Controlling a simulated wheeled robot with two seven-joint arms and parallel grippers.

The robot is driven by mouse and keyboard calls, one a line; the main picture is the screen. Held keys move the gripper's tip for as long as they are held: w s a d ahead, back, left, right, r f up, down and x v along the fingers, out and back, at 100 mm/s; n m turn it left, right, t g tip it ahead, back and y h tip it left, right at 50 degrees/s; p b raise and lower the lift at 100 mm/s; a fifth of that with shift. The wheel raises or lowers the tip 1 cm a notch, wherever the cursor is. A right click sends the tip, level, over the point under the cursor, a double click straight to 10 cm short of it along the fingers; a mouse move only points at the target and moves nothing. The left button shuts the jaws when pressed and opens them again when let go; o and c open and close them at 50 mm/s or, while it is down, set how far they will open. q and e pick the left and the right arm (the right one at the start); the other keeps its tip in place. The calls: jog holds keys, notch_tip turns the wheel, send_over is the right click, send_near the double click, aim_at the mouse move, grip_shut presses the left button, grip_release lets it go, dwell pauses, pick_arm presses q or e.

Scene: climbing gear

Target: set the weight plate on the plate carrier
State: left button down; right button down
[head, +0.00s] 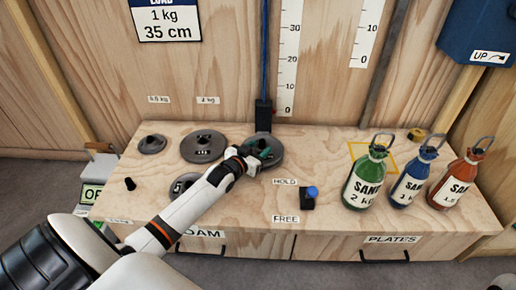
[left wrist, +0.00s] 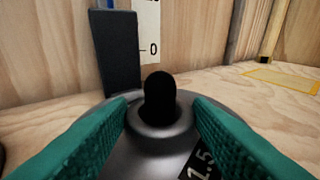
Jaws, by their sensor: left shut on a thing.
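In the left wrist view the plate (left wrist: 150,150) bears the marking 1.5. I cannot tell if the plate touches the bench. A black block (head: 263,115) at the lower end of a blue cord, likely the plate carrier, is just behind the plate. This block (left wrist: 122,52) stands left of the scale's 0 mark. My right gripper is not in view.
Other grey plates lie to the left: a small one (head: 152,144), a large one (head: 203,146) and one (head: 184,185) partly hidden by my arm. A HOLD/FREE switch (head: 309,198) and green, blue and red sand bottles (head: 365,180) stand to the right.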

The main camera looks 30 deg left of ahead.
pick_arm(q)
jog(key=shift+w+r, duration=0.1)
jog(key=shift+r, duration=0.25)
jog(key=c, duration=1)
grip_release()
jog(key=shift+f, duration=0.35)
jog(key=o, duration=0.3)
jog(key=shift+r, duration=0.15)
